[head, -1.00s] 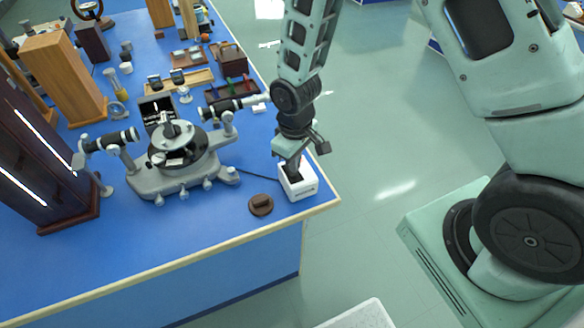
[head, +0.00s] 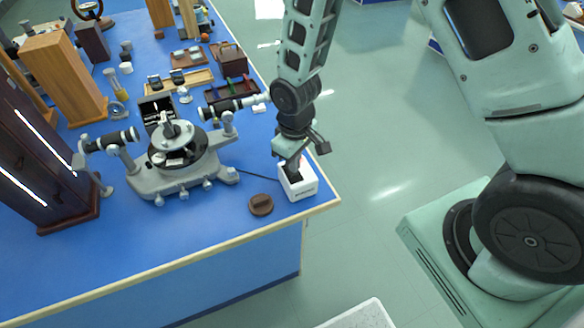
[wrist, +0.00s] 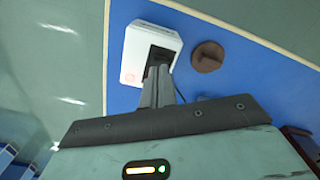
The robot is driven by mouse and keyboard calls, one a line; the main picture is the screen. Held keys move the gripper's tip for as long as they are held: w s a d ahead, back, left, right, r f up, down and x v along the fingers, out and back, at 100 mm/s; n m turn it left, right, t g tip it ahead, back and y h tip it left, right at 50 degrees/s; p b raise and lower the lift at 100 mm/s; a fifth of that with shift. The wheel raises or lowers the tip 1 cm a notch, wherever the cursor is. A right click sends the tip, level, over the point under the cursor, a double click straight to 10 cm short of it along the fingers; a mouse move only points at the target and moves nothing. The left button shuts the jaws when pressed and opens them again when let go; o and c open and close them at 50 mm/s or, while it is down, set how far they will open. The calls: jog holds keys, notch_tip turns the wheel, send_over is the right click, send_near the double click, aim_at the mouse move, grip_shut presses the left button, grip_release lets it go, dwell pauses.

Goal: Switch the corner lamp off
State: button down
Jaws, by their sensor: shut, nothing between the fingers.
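A small white box (head: 300,188), which I take to be the corner lamp's unit, stands at the near right corner of the blue bench. In the wrist view the white box (wrist: 140,45) has a dark recess in its face and a faint orange-red round patch near one corner. My gripper (head: 296,171) points down at the box from above. In the wrist view its closed fingers (wrist: 159,72) reach to the dark recess, with nothing held. The fingers cover part of the recess, so I cannot tell the switch position or whether they touch it.
A round brown knob-like piece (head: 261,204) lies just left of the box. A grey spectrometer (head: 178,165) stands further left, with a dark cabinet (head: 45,170) beyond it. A dark cord runs from the box towards the spectrometer.

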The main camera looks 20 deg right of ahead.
jog(key=shift+f+b, duration=0.75)
jog(key=shift+f, duration=0.25)
dwell(0.7)
jog(key=shift+r, duration=0.1)
jog(key=shift+r+p, duration=2.8)
jog(key=shift+r, duration=0.65)
jog(key=shift+a+r, duration=0.1)
jog(key=s+a+r+n+b, duration=0.1)
jog(key=s+a+r+b, duration=0.1)
jog(key=s+r, duration=0.5)
jog(key=s+a+r+b, duration=0.3)
jog(key=s+r, duration=0.5)
jog(key=s, duration=0.5)
jog(key=shift+a+r+n+y, duration=0.3)
jog(key=shift+a+n, duration=0.1)
jog(key=shift+a, duration=0.15)
